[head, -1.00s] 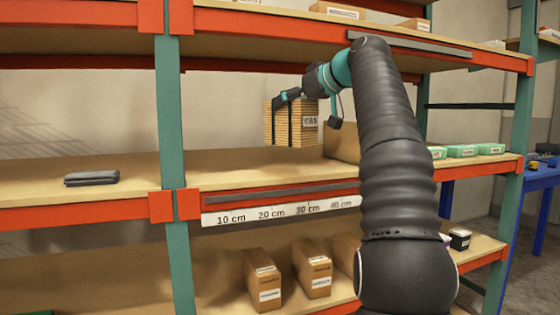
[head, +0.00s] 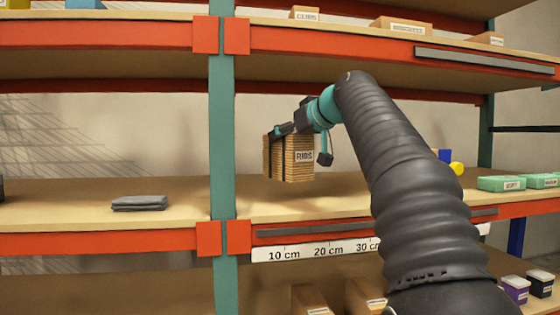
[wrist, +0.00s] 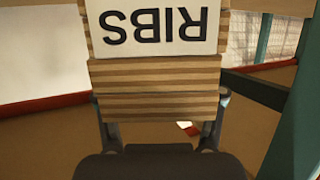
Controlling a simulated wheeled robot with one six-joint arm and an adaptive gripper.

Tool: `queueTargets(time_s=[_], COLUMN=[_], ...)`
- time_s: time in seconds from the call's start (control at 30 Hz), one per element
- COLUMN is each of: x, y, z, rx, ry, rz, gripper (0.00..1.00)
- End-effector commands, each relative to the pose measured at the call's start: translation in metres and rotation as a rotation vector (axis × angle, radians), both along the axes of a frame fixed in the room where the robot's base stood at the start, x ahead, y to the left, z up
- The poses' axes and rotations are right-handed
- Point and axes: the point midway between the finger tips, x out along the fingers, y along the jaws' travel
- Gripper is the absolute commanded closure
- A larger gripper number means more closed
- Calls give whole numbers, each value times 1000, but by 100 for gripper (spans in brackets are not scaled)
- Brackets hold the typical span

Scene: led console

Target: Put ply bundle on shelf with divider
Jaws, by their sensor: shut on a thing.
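The ply bundle (head: 299,166) is a block of stacked tan layers with dark straps and a white label reading RIBS. My gripper (head: 279,133) is shut on it from above. In the wrist view the bundle (wrist: 155,73) fills the upper middle, between the fingers. In the head view it hangs upright over the middle shelf board (head: 265,207), right of the teal upright. A small gap seems to show under it. I cannot make out a divider on this board; my arm hides part of the bay.
A teal upright (head: 222,130) stands left of the bundle. An orange beam (head: 330,65) runs above. A folded grey cloth (head: 139,203) lies in the left bay. Green boxes (head: 501,184) stand at right. A centimetre scale (head: 315,250) marks the front edge.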

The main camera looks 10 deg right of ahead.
Motion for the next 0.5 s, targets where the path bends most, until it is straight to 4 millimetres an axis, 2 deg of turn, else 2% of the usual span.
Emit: queueTargets(time_s=[0.03, 0.17, 0.33, 0.5], x=[3, 10, 12, 11], y=[8, 18, 21, 21], z=[-5, -11, -20, -44], rx=[0, 1, 0, 2], ry=[-1, -2, -2, 0], rz=[4, 1, -1, -2], gripper=[98, 98, 98, 98])
